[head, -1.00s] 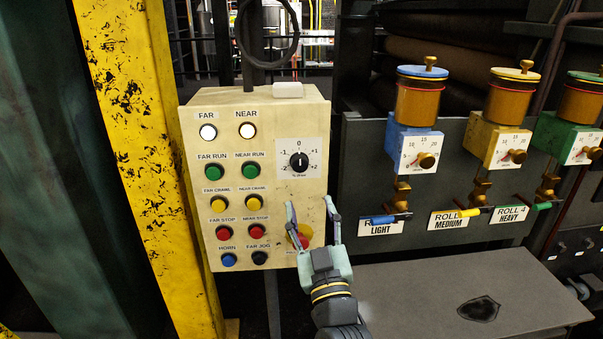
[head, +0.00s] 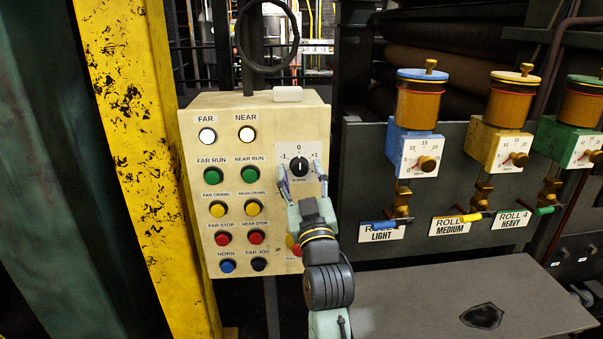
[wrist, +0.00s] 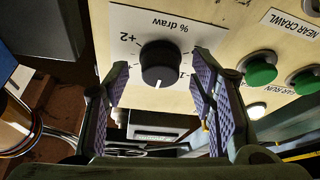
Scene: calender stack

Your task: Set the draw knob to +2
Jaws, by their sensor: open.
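The draw knob (head: 299,167) is a round black knob on a white dial plate (head: 314,150) at the upper right of the beige control panel. Its white pointer mark is at 0. The wrist view shows the knob (wrist: 158,65) with the dial upside down, "+2" (wrist: 130,39) on the left. My gripper (head: 303,178) is open, with one finger on each side of the knob in the wrist view (wrist: 160,72). I see no finger touching the knob, but I cannot tell how far the tips are from the plate. My fingers hide the lower dial marks in the head view.
Green NEAR RUN (head: 250,171) and yellow NEAR CRAWL (head: 252,208) buttons sit left of the dial. A red-and-yellow button (head: 293,245) is partly behind my gripper. A yellow post (head: 130,120) stands left; a blue valve unit (head: 410,150) stands right.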

